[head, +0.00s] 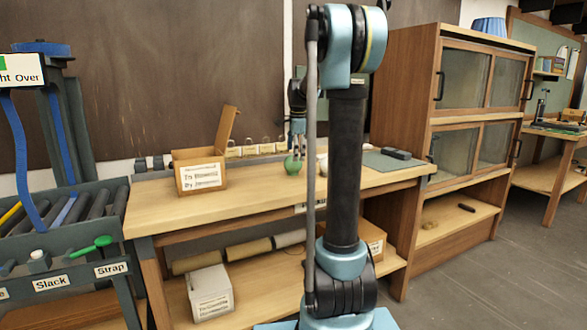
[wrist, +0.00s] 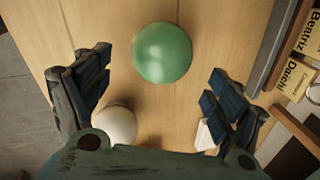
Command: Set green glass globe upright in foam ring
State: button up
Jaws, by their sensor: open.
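The green glass globe (head: 292,166) stands on the wooden workbench (head: 150,215), below my gripper (head: 297,128). In the wrist view the green globe (wrist: 162,52) lies ahead of and between the fingers. My gripper (wrist: 158,85) is open and empty, its two dark fingers apart, with no visible contact with the globe. A white round object (wrist: 115,122) sits on the bench near the left finger. I cannot make out a foam ring in either view; my arm hides part of the bench.
An open cardboard box (head: 200,172) stands left of the globe. Small labelled boxes (wrist: 298,72) line the bench's back edge. A dark grey-green mat (head: 385,162) with a dark object (head: 397,153) lies at right. The bench's front left is clear.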

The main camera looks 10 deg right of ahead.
aim_at(293, 165)
jog(key=shift+w+a+f, duration=0.1)
jog(key=shift+w+f, duration=0.1)
jog(key=shift+f, duration=0.55)
jog(key=shift+w+f, duration=0.2)
jog(key=shift+f, duration=0.5)
jog(key=shift+w+a+f, duration=0.1)
jog(key=shift+w+f, duration=0.1)
jog(key=shift+f, duration=0.55)
jog(key=c, duration=1.1)
